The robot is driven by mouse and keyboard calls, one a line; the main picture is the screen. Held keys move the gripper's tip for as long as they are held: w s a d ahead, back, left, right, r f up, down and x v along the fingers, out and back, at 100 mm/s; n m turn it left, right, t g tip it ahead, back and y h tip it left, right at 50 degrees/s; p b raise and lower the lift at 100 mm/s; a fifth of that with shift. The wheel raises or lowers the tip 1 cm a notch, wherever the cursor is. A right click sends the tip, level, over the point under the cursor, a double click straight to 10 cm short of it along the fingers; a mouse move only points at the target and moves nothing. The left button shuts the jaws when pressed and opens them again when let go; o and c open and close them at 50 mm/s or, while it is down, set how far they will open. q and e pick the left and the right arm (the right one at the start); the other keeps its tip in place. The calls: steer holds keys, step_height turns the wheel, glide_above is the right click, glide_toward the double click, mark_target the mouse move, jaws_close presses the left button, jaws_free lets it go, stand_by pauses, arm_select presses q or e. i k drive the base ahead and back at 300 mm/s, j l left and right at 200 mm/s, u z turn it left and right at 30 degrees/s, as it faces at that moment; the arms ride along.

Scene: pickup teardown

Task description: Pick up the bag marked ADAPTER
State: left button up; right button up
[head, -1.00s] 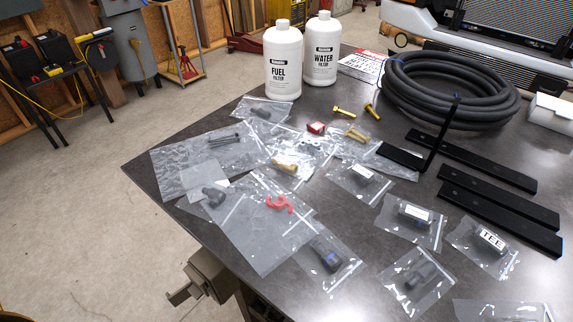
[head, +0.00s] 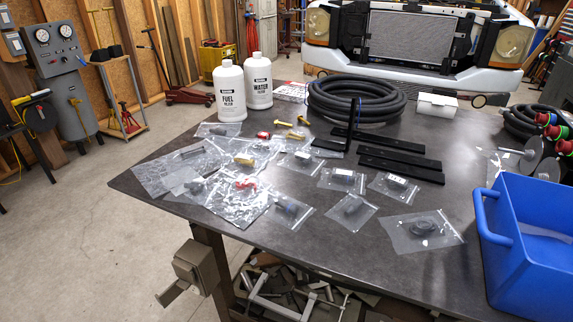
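Several clear plastic bags lie on the dark table (head: 150,186). No label reading ADAPTER can be made out. White labels too small to read show on a bag with a dark part (head: 342,180) and on another bag behind it (head: 302,158). A bag with a white label reading TEE (head: 391,187) lies to their right. A bag with a dark coiled part (head: 421,231) lies nearest the blue bin. A bag with a dark fitting (head: 351,209) and one at the front with a dark part (head: 288,209) show no readable label. Neither gripper is in view.
A blue bin (head: 540,255) stands at the right edge. Two white bottles, FUEL FILTER (head: 230,92) and WATER FILTER (head: 258,82), stand at the back left. The front middle is clear.

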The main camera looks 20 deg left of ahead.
mark_target(246, 164)
steer(key=i+j+z, duration=0.1)
steer(key=j+z, duration=0.3)
steer(key=j, duration=0.2)
steer(key=j+z, duration=0.4)
steer(key=j, duration=0.25)
